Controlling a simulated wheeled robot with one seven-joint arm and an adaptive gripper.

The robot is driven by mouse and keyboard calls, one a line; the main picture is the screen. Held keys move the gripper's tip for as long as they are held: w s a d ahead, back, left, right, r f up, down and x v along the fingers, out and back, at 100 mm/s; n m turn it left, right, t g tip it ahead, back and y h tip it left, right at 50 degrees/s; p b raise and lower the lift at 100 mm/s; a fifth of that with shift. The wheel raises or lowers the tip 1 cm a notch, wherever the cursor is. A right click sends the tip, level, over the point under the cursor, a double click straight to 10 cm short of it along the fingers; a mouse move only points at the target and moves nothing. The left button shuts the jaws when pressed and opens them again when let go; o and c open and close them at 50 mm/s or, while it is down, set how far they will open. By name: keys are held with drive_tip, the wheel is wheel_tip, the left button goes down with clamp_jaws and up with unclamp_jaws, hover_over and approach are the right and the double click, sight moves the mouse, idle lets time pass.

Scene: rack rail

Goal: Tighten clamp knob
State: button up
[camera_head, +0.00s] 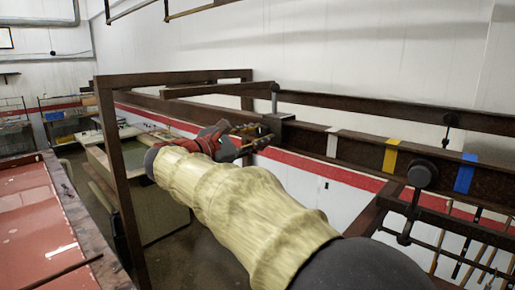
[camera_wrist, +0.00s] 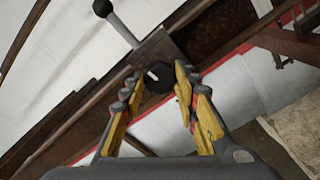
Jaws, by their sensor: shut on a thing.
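The clamp is a dark block (camera_head: 281,129) on the rusty brown rail (camera_head: 350,150); a short lever with a round end (camera_head: 275,88) rises from it. In the wrist view the clamp's lever (camera_wrist: 120,24) points to the upper left. The black clamp knob (camera_wrist: 158,79), with a white mark on its face, lies between my two yellow-and-black fingers. My gripper (camera_wrist: 157,75) is shut on the knob. In the head view my gripper (camera_head: 256,137) reaches the clamp from the left, and its fingers largely hide the knob.
The rail carries white (camera_head: 333,141), yellow (camera_head: 391,155) and blue (camera_head: 465,173) bands. A round dark knob (camera_head: 422,174) is on the rail to the right. A brown frame post (camera_head: 118,180) stands left of my arm. A red-topped bench (camera_head: 35,225) is at left.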

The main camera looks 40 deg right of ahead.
drive_tip(key=m+b, duration=0.4)
drive_tip(key=b, duration=0.1)
drive_tip(key=shift+f+m, duration=0.25)
drive_tip(key=shift+m, duration=0.05)
drive_tip(key=m+b, duration=0.4)
drive_tip(key=shift+m+b, duration=0.3)
drive_tip(key=shift+b, duration=0.1)
drive_tip(key=m+b, duration=0.4)
drive_tip(key=shift+r+m+b, duration=0.1)
drive_tip(key=shift+m+b, duration=1.4)
drive_tip(key=shift+m, duration=0.3)
drive_tip(key=o, duration=1.1)
drive_tip(key=shift+r, duration=0.1)
drive_tip(key=shift+o, duration=0.3)
